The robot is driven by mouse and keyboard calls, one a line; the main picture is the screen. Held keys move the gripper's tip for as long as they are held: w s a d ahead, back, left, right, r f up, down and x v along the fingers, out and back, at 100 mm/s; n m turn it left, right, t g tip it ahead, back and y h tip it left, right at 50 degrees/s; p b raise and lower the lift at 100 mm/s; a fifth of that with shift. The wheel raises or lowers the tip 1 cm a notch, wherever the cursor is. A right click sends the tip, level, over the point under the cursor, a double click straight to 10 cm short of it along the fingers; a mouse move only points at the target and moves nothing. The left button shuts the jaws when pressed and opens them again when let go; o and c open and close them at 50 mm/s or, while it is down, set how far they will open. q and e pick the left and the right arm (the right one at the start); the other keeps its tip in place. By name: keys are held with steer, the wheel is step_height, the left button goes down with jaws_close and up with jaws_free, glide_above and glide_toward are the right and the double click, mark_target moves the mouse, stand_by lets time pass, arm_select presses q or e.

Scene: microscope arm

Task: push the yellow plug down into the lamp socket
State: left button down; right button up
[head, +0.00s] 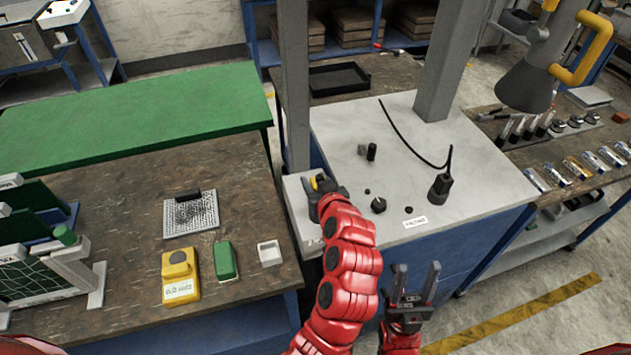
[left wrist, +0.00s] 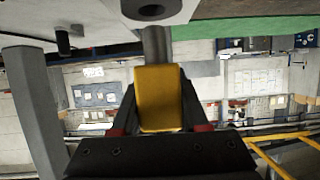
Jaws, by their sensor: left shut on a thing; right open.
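My left gripper (head: 322,186) is shut on the yellow plug (head: 318,180), above a pale box (head: 296,208) at the left of the grey worktop. The left wrist view shows the yellow plug (left wrist: 158,98) between the fingers of that gripper (left wrist: 158,112), with its grey metal shaft (left wrist: 156,48) pointing at a pale block with a dark round hole, apparently the lamp socket (left wrist: 150,10). The shaft's tip meets the block's edge in the picture; I cannot tell whether they touch. In the head view, my arm hides the socket. My right gripper (head: 414,285) is open and empty, in front of the worktop.
The grey worktop (head: 470,190) carries a black socket-like post (head: 440,188), knobs and a curved black cable (head: 405,142). A grey column (head: 296,90) rises close behind the left gripper. A brown table (head: 130,285) at left holds a yellow box (head: 180,275) and a green box (head: 225,260).

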arm_select(q)
steer(key=shift+b, duration=0.35)
stand_by(0.5)
steer(key=shift+b, duration=0.35)
stand_by(0.5)
stand_by(0.5)
steer(key=shift+f+b, duration=2.05)
steer(key=shift+b, duration=0.3)
steer(key=shift+c, duration=1.6)
jaws_free()
